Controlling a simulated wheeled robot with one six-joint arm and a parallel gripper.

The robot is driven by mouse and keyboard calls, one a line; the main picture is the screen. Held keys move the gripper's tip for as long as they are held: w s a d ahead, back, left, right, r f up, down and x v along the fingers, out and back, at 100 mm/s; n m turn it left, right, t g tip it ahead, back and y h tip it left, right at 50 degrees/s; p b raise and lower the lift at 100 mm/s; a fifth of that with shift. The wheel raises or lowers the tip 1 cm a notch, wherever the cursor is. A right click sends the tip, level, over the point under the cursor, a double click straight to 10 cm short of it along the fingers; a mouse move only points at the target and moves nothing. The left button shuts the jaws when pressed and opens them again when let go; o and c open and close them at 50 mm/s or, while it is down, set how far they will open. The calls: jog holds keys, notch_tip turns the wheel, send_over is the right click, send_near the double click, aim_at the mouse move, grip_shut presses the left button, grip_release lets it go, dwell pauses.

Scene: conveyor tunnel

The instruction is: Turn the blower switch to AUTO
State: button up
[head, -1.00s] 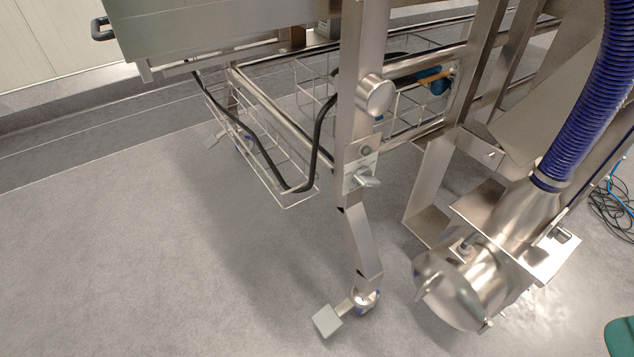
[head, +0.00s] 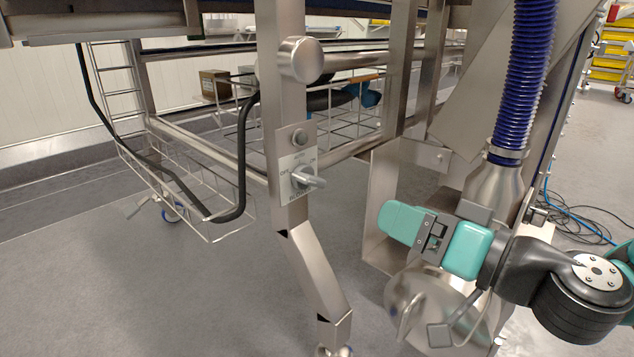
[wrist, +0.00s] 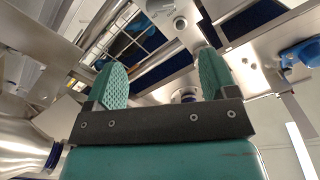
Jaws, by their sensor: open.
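The blower switch (head: 308,181) is a grey lever knob on a small labelled plate (head: 292,160) on the steel post. Its lever points right and slightly down in the head view; the small lettering is only partly legible, with OFF at the left. A round button sits just above it. My gripper (head: 388,219) is to the right of the switch and a little lower in the picture, apart from it. In the wrist view its two green ribbed fingers (wrist: 161,78) are spread with nothing between them. I cannot surely pick out the switch in the wrist view.
The steel post (head: 280,100) carries a round knob (head: 300,60) above the switch. A blue hose (head: 525,75) runs down to the steel blower housing (head: 415,300) close to my arm. A wire basket (head: 190,195) with a black cable hangs left of the post.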

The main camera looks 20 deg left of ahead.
aim_at(319, 180)
jog(key=p+x, duration=0.4)
jog(key=x, duration=1.1)
jog(key=shift+a, duration=0.35)
jog(key=c, duration=0.9)
